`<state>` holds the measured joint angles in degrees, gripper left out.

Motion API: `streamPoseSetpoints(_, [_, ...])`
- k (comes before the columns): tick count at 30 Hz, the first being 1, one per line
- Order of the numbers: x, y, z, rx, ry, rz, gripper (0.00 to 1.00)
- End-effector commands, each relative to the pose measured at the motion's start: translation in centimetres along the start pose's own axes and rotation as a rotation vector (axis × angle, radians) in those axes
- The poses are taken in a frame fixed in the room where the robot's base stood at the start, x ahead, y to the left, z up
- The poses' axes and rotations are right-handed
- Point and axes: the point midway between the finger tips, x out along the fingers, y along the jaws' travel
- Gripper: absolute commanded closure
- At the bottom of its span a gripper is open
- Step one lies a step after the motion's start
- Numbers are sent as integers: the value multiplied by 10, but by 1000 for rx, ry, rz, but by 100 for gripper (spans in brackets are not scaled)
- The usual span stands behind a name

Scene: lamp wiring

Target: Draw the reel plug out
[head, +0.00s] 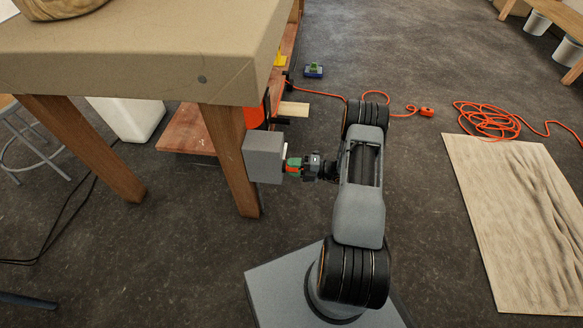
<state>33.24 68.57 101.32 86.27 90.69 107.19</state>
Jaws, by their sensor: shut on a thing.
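A grey box (264,157) is fixed at the table leg, with a pale plate on its right side. A small green and orange plug (292,167) is at that plate's face. How deep it sits in the box, or whether it touches, I cannot tell. My gripper (299,166) comes from the right and is shut on the plug. The finger tips are small and partly merge with the plug. An orange reel (257,113) shows partly behind the table leg, above the box.
The workbench (140,60) overhangs the box on the left. An orange cord (385,94) runs over the floor to an orange connector (427,112). A coiled orange cord (488,119) and a wooden board (525,215) lie at right.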

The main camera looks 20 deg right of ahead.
Motion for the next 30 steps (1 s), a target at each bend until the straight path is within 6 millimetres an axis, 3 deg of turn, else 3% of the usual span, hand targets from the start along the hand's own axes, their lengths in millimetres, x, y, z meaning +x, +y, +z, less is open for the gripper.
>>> streamPoseSetpoints(30, [-12, 0, 0, 0, 0, 0, 94])
